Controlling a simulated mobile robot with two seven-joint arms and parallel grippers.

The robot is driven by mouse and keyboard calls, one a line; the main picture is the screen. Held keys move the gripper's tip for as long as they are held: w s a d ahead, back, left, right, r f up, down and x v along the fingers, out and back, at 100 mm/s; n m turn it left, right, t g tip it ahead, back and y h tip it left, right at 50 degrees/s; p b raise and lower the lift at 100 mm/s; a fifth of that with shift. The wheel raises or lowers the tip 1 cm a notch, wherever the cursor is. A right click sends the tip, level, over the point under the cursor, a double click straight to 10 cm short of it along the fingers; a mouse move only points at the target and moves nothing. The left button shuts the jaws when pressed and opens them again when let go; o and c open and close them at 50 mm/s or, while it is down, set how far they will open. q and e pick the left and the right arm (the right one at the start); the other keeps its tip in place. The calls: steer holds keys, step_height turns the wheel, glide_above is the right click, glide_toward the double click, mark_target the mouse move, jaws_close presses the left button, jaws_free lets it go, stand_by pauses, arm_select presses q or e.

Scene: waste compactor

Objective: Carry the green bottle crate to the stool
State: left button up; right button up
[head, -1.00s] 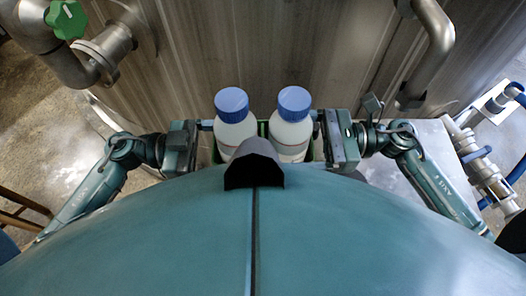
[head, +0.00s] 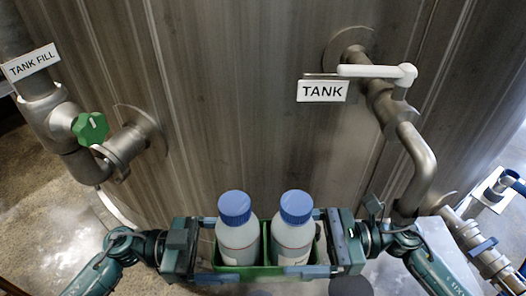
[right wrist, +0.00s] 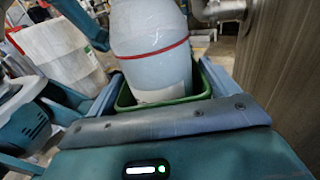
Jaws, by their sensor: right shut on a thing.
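The green bottle crate (head: 257,271) is at the bottom middle of the head view, in front of the tank. Two white bottles with blue caps, a left one (head: 238,243) and a right one (head: 292,243), stand upright in it. My left gripper (head: 208,248) is at the crate's left end, its fingers along the crate's sides. My right gripper (head: 323,243) is shut on the right end. The right wrist view shows the crate's green rim (right wrist: 207,82) around a bottle (right wrist: 150,45). I cannot make out the stool or what is under the crate.
A large metal tank (head: 240,100) fills the back, close behind the crate. A pipe with a green valve knob (head: 90,128) stands at left. A bent pipe with a white lever (head: 377,72) and a TANK sign (head: 323,91) juts out at right. More pipework (head: 480,250) stands at lower right.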

arm_select(q)
steer(key=shift+w, duration=0.15)
arm_select(e)
steer(key=shift+w, duration=0.15)
arm_select(q)
steer(key=w+f, duration=0.3)
steer(key=w, duration=1)
steer(key=shift+f, duration=0.2)
arm_select(e)
steer(key=w+f, duration=0.3)
steer(key=w, duration=1)
steer(key=shift+f, duration=0.2)
arm_select(q)
steer(key=shift+s+a, duration=0.1)
steer(key=shift+a, duration=0.15)
arm_select(e)
steer(key=shift+s, duration=0.15)
